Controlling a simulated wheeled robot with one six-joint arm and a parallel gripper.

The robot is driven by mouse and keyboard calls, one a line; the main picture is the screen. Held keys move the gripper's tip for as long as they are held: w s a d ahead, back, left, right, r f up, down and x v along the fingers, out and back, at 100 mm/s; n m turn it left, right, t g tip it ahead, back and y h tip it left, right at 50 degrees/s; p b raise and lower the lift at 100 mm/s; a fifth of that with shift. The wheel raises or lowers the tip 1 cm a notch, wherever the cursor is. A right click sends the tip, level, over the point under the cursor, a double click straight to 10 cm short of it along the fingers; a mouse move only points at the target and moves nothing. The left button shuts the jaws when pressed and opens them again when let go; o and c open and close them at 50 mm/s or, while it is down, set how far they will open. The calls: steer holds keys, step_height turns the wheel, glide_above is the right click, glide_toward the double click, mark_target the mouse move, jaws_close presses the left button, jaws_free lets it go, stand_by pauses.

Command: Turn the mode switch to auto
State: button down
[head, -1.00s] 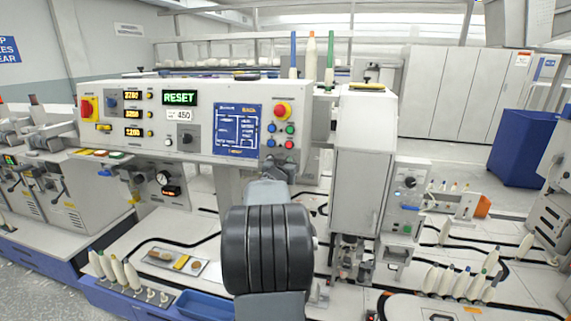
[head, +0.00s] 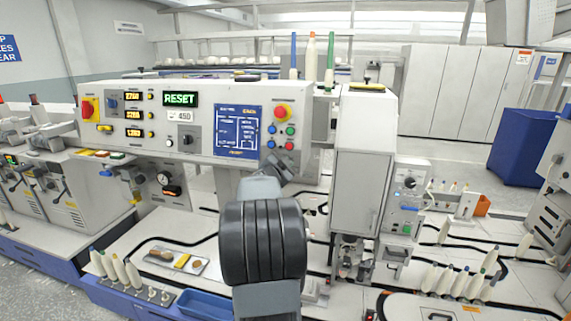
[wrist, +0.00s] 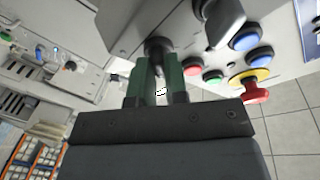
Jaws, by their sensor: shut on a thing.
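My gripper (wrist: 157,82) has two green fingers and is shut on a dark round knob (wrist: 158,46) on the grey panel face. I take this knob for the mode switch; its label and pointer cannot be read. In the head view my gripper (head: 279,168) reaches the lower right part of the control panel (head: 202,142), below the coloured push buttons. My arm and gripper hide most of the knob there.
Close to the gripper in the wrist view are a red button (wrist: 192,70), a green button (wrist: 213,77), blue buttons and a red emergency stop (wrist: 256,94) on yellow. A dark handle-like part (wrist: 225,24) stands close by. A grey cabinet (head: 362,185) is to the right.

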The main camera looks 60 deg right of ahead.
steer(key=shift+m, duration=0.6)
steer(key=c, duration=1.1)
jaws_free()
steer(key=shift+c, duration=0.2)
steer(key=s+a+r, duration=0.1)
steer(key=a, duration=1.2)
steer(key=shift+s+a, duration=0.35)
steer(key=shift+s, duration=0.05)
